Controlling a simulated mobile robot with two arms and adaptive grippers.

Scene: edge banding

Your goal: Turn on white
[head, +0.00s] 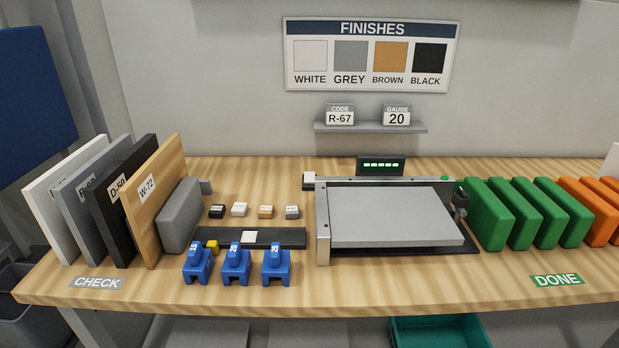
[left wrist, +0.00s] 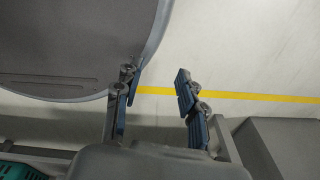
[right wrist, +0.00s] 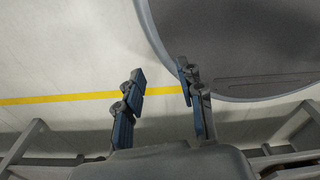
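A small white block (head: 239,209) sits on the table in a short row with a black block (head: 217,211), a tan block (head: 265,211) and a grey block (head: 292,211). Their tiny markings are unreadable. A dark strip (head: 280,237) in front of them bears a white square (head: 249,237). A finishes sign (head: 370,54) on the wall shows white, grey, brown and black swatches. My left gripper (left wrist: 156,82) is open and empty above the floor in the left wrist view. My right gripper (right wrist: 161,75) is open and empty in the right wrist view. Neither gripper shows in the head view.
Upright panels, the front one wooden (head: 160,200), stand at the left. Several blue clamps (head: 236,265) stand at the front edge beside a yellow piece (head: 211,247). A machine holds a grey board (head: 390,215) under a lit display (head: 381,166). Green blocks (head: 485,215) and orange blocks stand right.

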